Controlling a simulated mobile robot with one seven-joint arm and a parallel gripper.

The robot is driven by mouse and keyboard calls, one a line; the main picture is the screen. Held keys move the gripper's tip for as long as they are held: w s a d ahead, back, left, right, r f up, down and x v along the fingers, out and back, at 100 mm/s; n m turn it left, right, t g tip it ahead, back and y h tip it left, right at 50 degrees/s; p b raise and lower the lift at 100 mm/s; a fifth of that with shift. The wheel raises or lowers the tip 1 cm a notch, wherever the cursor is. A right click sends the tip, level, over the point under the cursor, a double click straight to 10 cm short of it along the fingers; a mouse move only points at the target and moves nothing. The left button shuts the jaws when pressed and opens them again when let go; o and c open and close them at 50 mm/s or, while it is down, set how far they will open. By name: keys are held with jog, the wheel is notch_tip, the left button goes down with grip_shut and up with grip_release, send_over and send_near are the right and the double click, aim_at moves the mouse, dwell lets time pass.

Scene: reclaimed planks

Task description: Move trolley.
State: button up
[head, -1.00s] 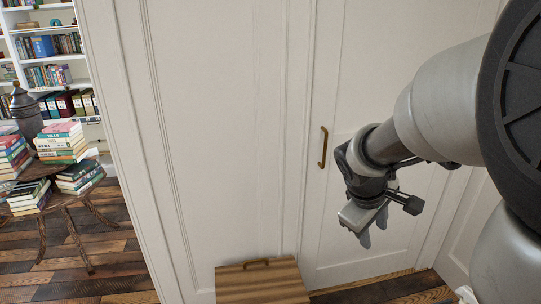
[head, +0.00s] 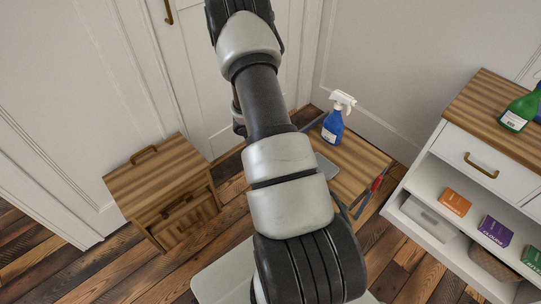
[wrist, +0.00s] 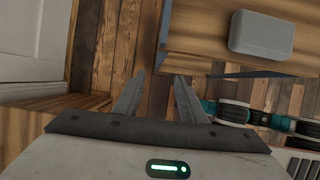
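A low wooden-topped unit (head: 355,161), which looks like the trolley, stands right of my arm in the head view. On it stand a blue spray bottle with a white top (head: 333,122) and a flat grey object (head: 325,166), partly hidden by my arm. A dark bar shows at its far left edge. In the wrist view its wooden top (wrist: 200,38) is at upper right with a grey block (wrist: 262,35) on it. My gripper (wrist: 159,76) is open and empty, below and left of that top, over the floor. The head view hides my gripper behind the arm.
A wooden box with a top handle (head: 160,168) stands at left by the doors. A white shelf unit (head: 446,185) with small cartons and a green bottle (head: 519,112) stands at right. A red-handled tool (head: 375,185) is at the trolley's right edge. Plank floor shows between them.

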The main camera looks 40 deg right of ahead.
jog(key=b+x, duration=0.4)
jog(key=x, duration=1.3)
jog(key=shift+f, duration=0.2)
grip_shut()
dwell(1.0)
